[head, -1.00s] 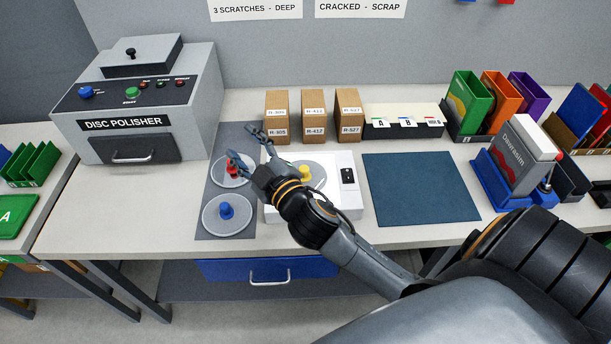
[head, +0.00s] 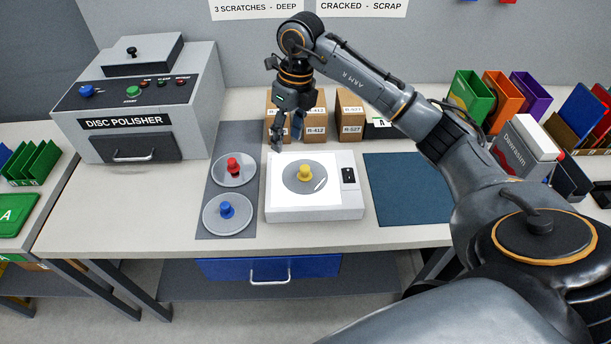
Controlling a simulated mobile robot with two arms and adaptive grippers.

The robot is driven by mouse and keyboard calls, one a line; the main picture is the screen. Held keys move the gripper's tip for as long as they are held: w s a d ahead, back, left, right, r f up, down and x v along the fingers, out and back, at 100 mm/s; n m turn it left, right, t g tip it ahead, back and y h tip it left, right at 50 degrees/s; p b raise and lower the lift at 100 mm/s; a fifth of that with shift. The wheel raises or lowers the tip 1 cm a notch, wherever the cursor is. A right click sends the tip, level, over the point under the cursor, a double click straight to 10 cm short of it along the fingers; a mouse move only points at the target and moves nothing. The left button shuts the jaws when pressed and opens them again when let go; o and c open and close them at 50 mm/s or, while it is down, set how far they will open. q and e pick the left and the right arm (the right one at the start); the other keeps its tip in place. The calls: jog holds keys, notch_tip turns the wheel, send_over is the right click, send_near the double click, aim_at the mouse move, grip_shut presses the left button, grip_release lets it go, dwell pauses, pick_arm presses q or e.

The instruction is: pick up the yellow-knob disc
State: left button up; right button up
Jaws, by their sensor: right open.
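The yellow-knob disc (head: 291,184) is a grey disc with a yellow knob on top. It lies on the lit white panel of a white box (head: 315,213) in the middle of the bench. A short white mark shows on the disc's right side. My right gripper (head: 287,140) points down with open, empty fingers, above and behind the disc, in front of the brown boxes. It is apart from the disc. My left gripper is not in view.
A red-knob disc (head: 233,172) and a blue-knob disc (head: 227,214) lie on a dark grey mat (head: 238,138) at left. The disc polisher (head: 137,110) stands further left. Brown boxes (head: 350,115) stand behind. A dark blue mat (head: 385,205) lies at right, partly behind my arm.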

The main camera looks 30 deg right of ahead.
jog(key=r+h, duration=0.1)
jog(key=h, duration=0.1)
send_over(305, 167)
jog(key=shift+m+g, duration=0.3)
notch_tip(305, 167, down, 8)
jog(key=shift+w+d+r+p, duration=0.15)
jog(key=shift+r+p, duration=0.05)
jog(key=shift+p, duration=0.9)
jog(key=f+p, duration=0.1)
jog(key=f, duration=0.2)
jog(key=f+p, duration=0.1)
jog(key=shift+s+a+f+p, duration=0.2)
jog(key=shift+a+f+p, duration=0.05)
jog(key=shift+f+p, duration=0.1)
jog(key=shift+f, duration=0.55)
grip_shut()
